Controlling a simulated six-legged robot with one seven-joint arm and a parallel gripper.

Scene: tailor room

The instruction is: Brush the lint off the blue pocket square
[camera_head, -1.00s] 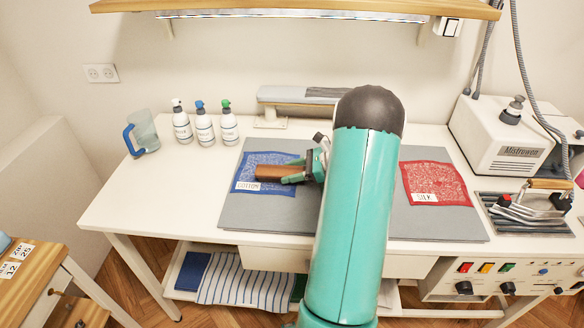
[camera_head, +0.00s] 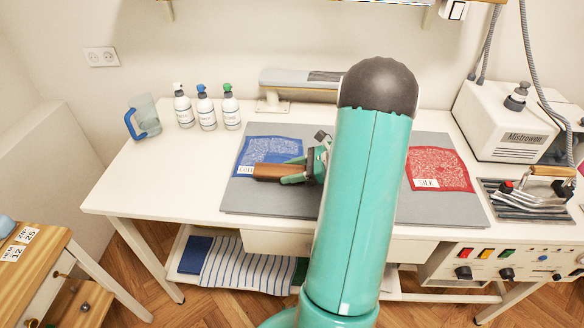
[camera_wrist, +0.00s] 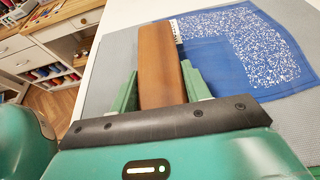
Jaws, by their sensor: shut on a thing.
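The blue pocket square (camera_head: 268,150) lies flat on the left part of the grey mat, with a white label partly covered at its near left corner. White lint specks cover much of the pocket square in the wrist view (camera_wrist: 240,40); a plain blue band shows beside and below them. My gripper (camera_head: 292,173) is shut on a brown wooden brush (camera_head: 268,172), over the near edge of the square. The brush (camera_wrist: 160,65) points away between the green fingers in the wrist view. Its underside is hidden, so I cannot tell whether it touches the cloth.
A red cloth labelled SILK (camera_head: 440,165) lies on the mat (camera_head: 265,202) to the right. Several bottles (camera_head: 206,110) and a jug (camera_head: 143,117) stand at the back left. A pressing board (camera_head: 300,85) stands behind; a white steam machine (camera_head: 510,120) is at right.

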